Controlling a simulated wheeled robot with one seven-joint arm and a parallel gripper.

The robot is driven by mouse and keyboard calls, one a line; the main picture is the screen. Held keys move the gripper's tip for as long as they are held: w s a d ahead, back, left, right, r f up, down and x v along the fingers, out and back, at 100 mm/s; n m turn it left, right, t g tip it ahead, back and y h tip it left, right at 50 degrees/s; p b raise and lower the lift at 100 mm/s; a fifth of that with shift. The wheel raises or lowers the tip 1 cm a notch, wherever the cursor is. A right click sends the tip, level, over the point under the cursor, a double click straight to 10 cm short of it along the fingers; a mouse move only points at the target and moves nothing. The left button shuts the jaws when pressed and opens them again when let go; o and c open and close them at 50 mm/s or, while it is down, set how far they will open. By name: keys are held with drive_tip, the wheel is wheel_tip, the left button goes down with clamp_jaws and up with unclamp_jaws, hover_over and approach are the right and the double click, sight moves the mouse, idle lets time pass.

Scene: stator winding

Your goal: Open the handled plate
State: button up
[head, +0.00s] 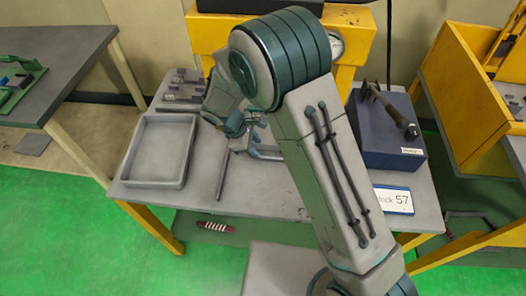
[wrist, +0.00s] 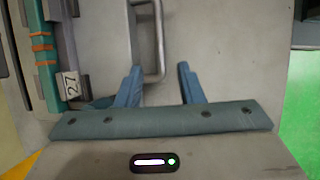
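In the wrist view a grey metal bar handle (wrist: 160,45) runs down the upper middle of a flat grey surface. I take this surface to be the handled plate (wrist: 210,45); a straight edge or seam runs just left of the handle. My gripper (wrist: 158,82) is open, with its two blue fingers apart and the handle's lower end between their tips in the picture. I see nothing gripped, and cannot tell whether the fingers touch the handle. In the head view my gripper (head: 258,146) is low over the table, and my arm hides much of the area around it.
A shallow grey tray (head: 158,182) lies on the table's left part. A dark blue box (head: 388,155) with a dark bar on top stands at the right, behind a white sign (head: 393,200).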

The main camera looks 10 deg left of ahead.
sight(263, 157)
drive_tip(key=p+x, duration=0.1)
drive_tip(key=x, duration=0.5)
drive_tip(key=shift+d+f, duration=0.2)
drive_tip(key=shift+f, duration=0.15)
clamp_jaws()
